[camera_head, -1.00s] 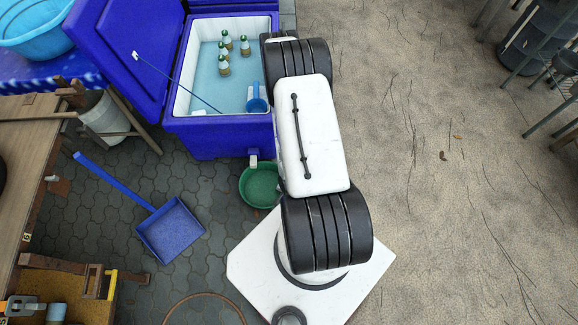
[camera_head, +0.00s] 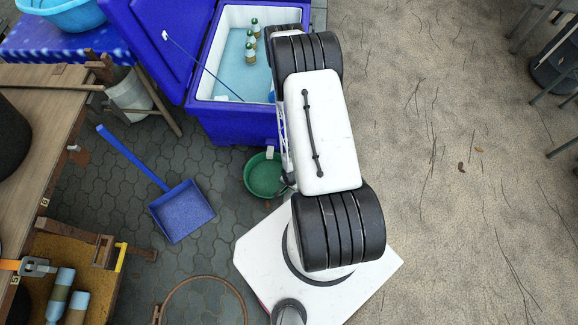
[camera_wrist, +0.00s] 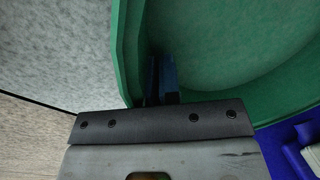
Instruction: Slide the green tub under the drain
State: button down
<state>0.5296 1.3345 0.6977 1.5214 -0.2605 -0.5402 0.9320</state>
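The green tub (camera_head: 262,178) is a round open basin on the paving, in front of the blue cooler (camera_head: 237,127). The cooler's small white drain spout (camera_head: 270,153) sticks out low on its front, at the tub's far edge in the picture. I cannot tell whether it is over the rim. In the wrist view the tub (camera_wrist: 235,55) fills much of the picture. My gripper (camera_wrist: 162,75) has its narrow blue fingers close together, just inside the tub beside its wall. Nothing shows between them. In the head view my arm hides most of the gripper, at the tub's right.
A blue dustpan (camera_head: 182,210) with a long handle lies left of the tub. A hoop (camera_head: 203,280) lies nearer the front. Bottles (camera_head: 250,50) stand in the open cooler. A wooden bench is at the left; open sandy ground (camera_head: 450,180) is at the right.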

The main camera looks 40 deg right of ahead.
jog(key=c, duration=1.2)
grip_release()
jog(key=shift+c, duration=0.2)
jog(key=shift+r, duration=0.2)
notch_tip(320, 180, up, 7)
jog(key=s, duration=0.1)
jog(key=shift+s+d+r, duration=0.15)
jog(key=shift+d, duration=0.1)
